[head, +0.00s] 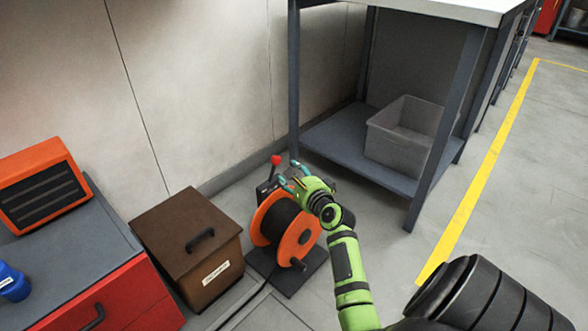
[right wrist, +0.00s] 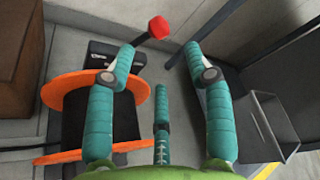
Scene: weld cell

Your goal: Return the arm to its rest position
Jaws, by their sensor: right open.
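My green right arm comes in from the lower right in the head view. Its right gripper (head: 291,175) is open over the orange cable reel (head: 263,222), close to a lever with a red knob (head: 276,160). In the right wrist view the teal fingers of the gripper (right wrist: 165,65) are spread apart with nothing between their tips. The red knob (right wrist: 159,27) shows beyond the fingertips, nearer the left finger. I cannot tell the exact gap between fingers and knob. My left gripper is not in view.
A brown lidded box (head: 190,245) stands left of the reel. A red cabinet (head: 125,300) is at the lower left. A workbench (head: 345,140) with a grey bin (head: 400,145) on its lower shelf stands behind at right. Open floor (head: 400,260) lies right of the reel.

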